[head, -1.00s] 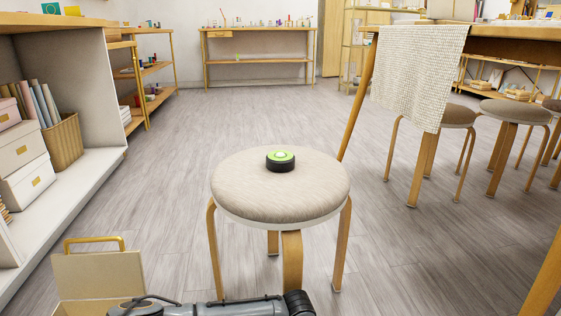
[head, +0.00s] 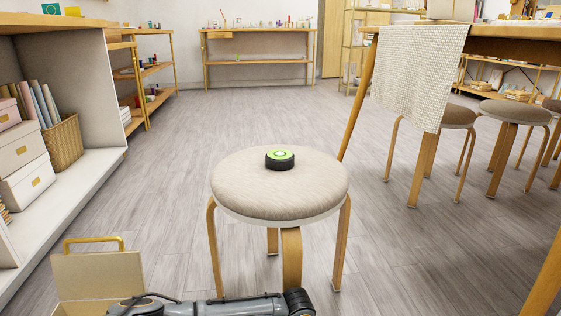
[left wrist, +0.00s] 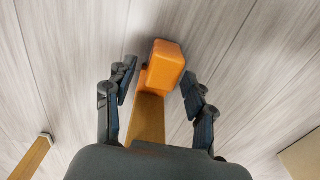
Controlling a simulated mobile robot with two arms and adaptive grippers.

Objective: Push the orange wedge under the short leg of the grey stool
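The grey stool (head: 240,193) stands upright in the middle of the head view, with a round seat and wooden legs. A black puck with a green top (head: 280,159) lies on its seat. The orange wedge (left wrist: 166,66) is on the floor in the left wrist view. A wooden strip, apparently a stool leg (left wrist: 148,118), runs up to it; whether they touch I cannot tell. My left gripper (left wrist: 158,86) is open, its fingers on either side of the wedge and strip, with visible gaps. In the head view the wedge and left fingertips are hidden. My right gripper is out of view.
A white shelf unit (head: 95,185) stands at the left, and an open beige box (head: 100,278) is at lower left. A table with a draped cloth (head: 418,75) and other stools (head: 512,112) are at the right. The floor behind the grey stool is clear.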

